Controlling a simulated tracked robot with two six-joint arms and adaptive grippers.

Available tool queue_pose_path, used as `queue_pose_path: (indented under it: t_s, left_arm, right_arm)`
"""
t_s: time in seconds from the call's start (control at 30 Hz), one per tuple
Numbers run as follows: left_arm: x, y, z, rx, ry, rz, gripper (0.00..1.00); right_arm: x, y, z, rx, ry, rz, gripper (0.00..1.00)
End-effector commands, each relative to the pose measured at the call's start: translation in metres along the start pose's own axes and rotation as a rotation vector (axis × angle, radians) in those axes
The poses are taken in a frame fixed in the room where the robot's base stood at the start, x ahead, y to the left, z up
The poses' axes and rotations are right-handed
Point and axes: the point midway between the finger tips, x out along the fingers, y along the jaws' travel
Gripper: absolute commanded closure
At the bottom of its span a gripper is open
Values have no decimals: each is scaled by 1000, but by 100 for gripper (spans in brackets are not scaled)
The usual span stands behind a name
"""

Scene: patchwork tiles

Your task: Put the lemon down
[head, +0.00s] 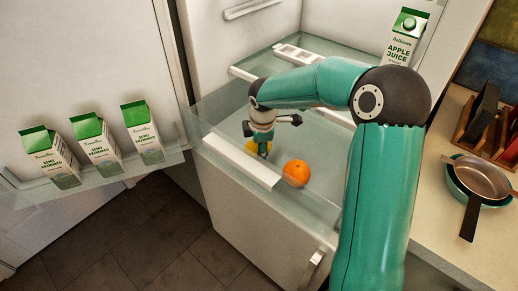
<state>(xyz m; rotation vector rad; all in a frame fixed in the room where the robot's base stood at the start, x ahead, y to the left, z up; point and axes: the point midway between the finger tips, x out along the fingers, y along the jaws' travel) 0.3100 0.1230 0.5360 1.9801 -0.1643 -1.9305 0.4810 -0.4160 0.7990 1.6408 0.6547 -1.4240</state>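My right gripper (263,147) points down over a glass shelf in the open fridge, near the shelf's white front trim. The yellow lemon (251,146) is at its fingertips, partly hidden behind them. I cannot tell whether the fingers grip the lemon or are apart from it, or whether the lemon touches the shelf (318,186). My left gripper is not in view.
An orange (296,173) sits on the shelf, right of the lemon. Several milk cartons (100,148) stand in the door rack at left. An apple juice carton (405,38) stands at the back right. Pans (480,178) sit on the right counter.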

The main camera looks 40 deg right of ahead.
Motion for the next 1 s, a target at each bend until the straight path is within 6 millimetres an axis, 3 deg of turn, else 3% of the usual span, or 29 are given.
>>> queue_pose_path:
  t_s: [0.1,0.43,0.47,0.6,1.0]
  left_arm:
    - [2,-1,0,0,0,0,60]
    - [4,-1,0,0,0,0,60]
    - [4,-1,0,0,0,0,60]
    - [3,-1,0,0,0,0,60]
    - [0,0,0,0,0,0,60]
  right_arm:
    - [10,-3,0,0,1,0,81]
    - [12,-3,0,0,1,1,81]
    - [12,-3,0,0,1,1,42]
    - [12,-3,0,0,1,0,18]
    - [7,-2,0,0,1,1,18]
